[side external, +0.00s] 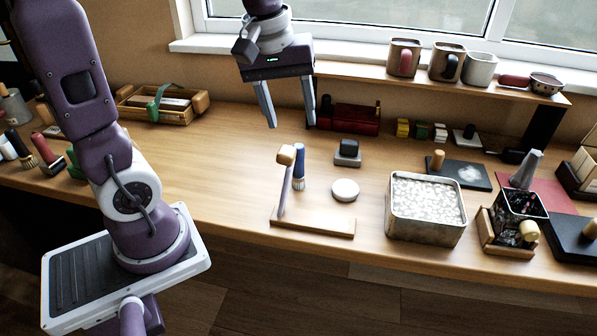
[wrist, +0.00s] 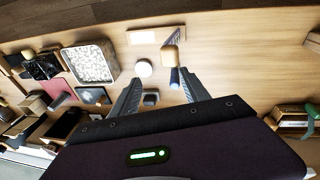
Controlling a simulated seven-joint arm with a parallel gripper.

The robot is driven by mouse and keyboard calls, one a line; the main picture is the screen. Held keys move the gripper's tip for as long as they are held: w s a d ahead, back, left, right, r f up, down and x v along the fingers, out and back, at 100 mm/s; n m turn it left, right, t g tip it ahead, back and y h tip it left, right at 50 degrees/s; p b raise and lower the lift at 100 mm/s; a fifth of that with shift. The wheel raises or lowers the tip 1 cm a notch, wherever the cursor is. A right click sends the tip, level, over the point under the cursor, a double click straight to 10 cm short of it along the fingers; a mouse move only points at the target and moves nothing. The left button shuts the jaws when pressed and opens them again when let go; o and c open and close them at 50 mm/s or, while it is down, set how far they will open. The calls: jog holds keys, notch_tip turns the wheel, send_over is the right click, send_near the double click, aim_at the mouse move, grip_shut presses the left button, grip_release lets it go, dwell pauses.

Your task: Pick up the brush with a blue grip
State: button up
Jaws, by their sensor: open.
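The brush with a blue grip (side external: 299,160) stands upright on the table, with a pale lower end. It is close behind a wooden stand (side external: 325,225) whose post carries a wooden knob (side external: 287,155). In the wrist view the blue grip (wrist: 175,78) is partly hidden by the stand's knob (wrist: 170,54). My gripper (side external: 291,118) is open and empty, above and slightly behind the brush. In the wrist view the fingers (wrist: 162,80) are spread, with the brush nearer the right finger.
A white puck (side external: 345,190) and a dark block on a grey base (side external: 347,152) are right of the brush. A metal tin of white granules (side external: 397,222) stands farther right. A red box (side external: 350,118) is behind. The table left of the stand is clear.

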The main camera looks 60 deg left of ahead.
aim_at(299, 146)
jog(key=w+a+f+n, duration=0.2)
jog(key=f, duration=0.1)
jog(key=w+a+f+n+g, duration=0.1)
jog(key=w+a+f+n, duration=0.1)
jog(key=a+f+n, duration=0.1)
jog(key=w+a+f+n+g, duration=0.1)
jog(key=w+a+f+n, duration=0.1)
jog(key=w+a+f, duration=0.1)
jog(key=shift+a+f+n, duration=0.2)
jog(key=shift+f+n, duration=0.1)
jog(key=shift+f, duration=0.1)
notch_tip(299, 146, down, 7)
jog(key=shift+w, duration=0.1)
grip_shut()
dwell(0.5)
